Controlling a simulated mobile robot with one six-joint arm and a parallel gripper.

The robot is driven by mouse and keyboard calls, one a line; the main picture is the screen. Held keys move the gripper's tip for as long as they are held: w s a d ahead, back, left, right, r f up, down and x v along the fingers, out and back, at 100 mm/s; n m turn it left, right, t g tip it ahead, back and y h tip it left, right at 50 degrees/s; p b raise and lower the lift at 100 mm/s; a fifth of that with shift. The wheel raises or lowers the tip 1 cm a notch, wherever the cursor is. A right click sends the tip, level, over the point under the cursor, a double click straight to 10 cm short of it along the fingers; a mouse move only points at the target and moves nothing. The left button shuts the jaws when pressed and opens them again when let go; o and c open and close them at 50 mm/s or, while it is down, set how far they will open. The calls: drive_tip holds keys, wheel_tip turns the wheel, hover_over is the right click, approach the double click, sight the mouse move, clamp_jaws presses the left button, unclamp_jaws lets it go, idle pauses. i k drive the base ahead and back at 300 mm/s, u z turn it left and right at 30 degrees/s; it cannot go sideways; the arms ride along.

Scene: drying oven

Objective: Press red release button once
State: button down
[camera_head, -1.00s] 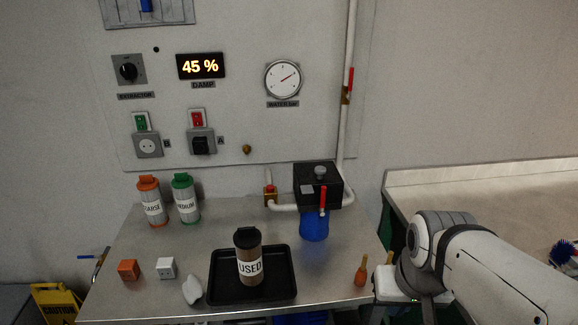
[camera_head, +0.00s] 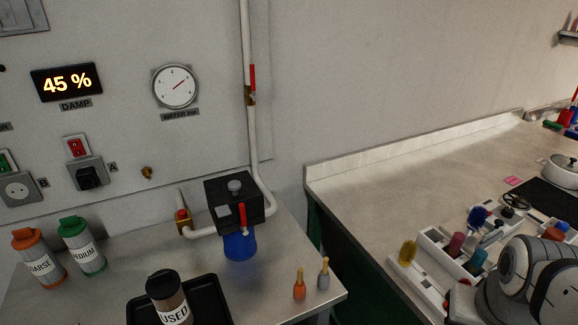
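No button labelled as a release shows clearly. A small red cap or knob (camera_head: 182,214) sits on a brass fitting at the pipe end, left of the black box (camera_head: 236,203). I cannot tell from the picture whether either is the release button. Only a part of my arm shows at the lower right, far from both, and my gripper is out of view.
A steel table holds orange-lidded (camera_head: 38,256) and green-lidded (camera_head: 82,246) canisters, a "USED" jar (camera_head: 168,297) on a black tray (camera_head: 212,297), and two small bottles (camera_head: 299,287). A counter (camera_head: 400,190) at right carries a white organizer (camera_head: 412,275) and a pot (camera_head: 562,170).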

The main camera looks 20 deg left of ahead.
sight(182, 214)
drive_tip(key=z, duration=0.6)
drive_tip(key=k, duration=1.15)
drive_tip(key=u, duration=1.75)
drive_tip(key=i, duration=1)
drive_tip(key=u, duration=0.05)
